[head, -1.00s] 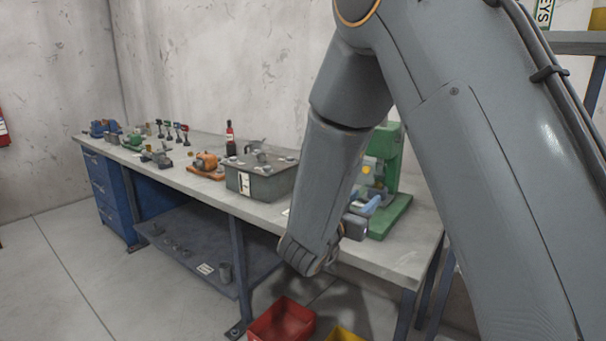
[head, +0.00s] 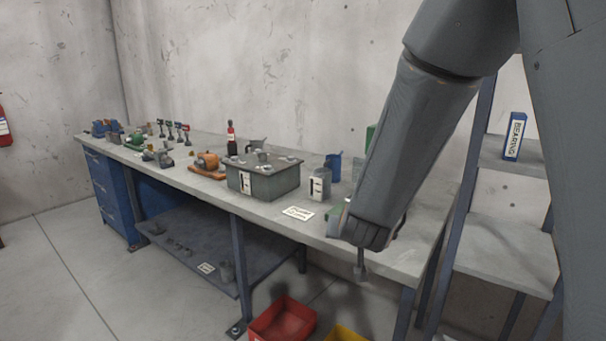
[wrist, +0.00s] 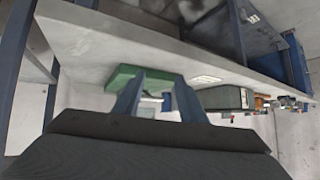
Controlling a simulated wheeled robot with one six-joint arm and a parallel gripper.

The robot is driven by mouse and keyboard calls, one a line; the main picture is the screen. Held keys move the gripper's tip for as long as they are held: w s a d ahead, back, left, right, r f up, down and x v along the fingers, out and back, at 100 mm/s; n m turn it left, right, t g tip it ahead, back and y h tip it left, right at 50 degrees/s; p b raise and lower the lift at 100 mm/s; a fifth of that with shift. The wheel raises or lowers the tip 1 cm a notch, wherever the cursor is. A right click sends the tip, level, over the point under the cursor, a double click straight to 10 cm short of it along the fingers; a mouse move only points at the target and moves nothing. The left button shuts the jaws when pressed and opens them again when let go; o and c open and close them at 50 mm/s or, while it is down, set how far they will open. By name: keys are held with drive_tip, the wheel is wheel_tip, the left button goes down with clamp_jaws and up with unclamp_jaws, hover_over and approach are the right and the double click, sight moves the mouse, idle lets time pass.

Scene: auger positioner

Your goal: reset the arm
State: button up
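My grey arm comes in from the upper right of the head view and hangs down in front of the workbench (head: 385,262). My gripper (head: 360,272) is at its lower end, by the bench's front edge toward the right. In the wrist view, my gripper (wrist: 157,92) shows two blue-grey fingers standing apart with nothing held between them. Beyond them is a green machine base (wrist: 150,76), seen upside down. My forearm hides most of the green machine in the head view.
A grey box (head: 262,180), an orange-topped tool (head: 207,164) and several small tools stand along the bench. A red bin (head: 283,320) and a yellow bin (head: 343,334) are on the floor below. A shelf rack (head: 500,255) with a blue binder (head: 514,136) stands right.

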drive_tip(key=s+d+f+n+g, duration=0.1)
drive_tip(key=s+g, duration=0.4)
drive_tip(key=s, duration=0.8)
drive_tip(key=s+d+f+n+g+y, duration=0.1)
drive_tip(key=s+d+f+g, duration=0.2)
drive_tip(key=s, duration=1)
drive_tip(key=d+g, duration=0.2)
drive_tip(key=d, duration=0.1)
drive_tip(key=shift+f+n, duration=0.35)
drive_tip(key=shift+n, duration=0.05)
